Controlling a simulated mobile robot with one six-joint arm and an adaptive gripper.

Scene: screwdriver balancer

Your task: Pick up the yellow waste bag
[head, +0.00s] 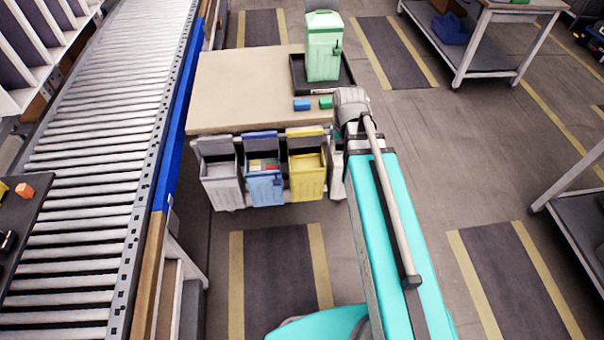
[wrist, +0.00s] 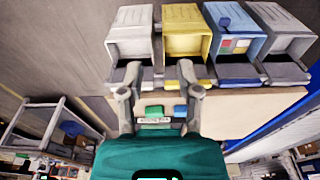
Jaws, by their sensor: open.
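A yellow bin-like container (head: 307,178) hangs at the front edge of a tan table, right of a blue one. A yellow waste bag cannot be told apart from this container. In the wrist view the yellow container (wrist: 185,34) is at the top centre, its opening facing the camera side. My gripper (wrist: 157,72) has its two fingers spread with nothing visible between them. The fingertips point toward the yellow container and its left neighbour and appear just short of them.
A grey container (head: 221,185) and a blue container (head: 265,188) hang left of the yellow one. On the table (head: 240,85) are a green canister (head: 323,50) on a black tray, a blue block (head: 302,104) and a green block (head: 325,102). A roller conveyor (head: 100,150) runs along the left.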

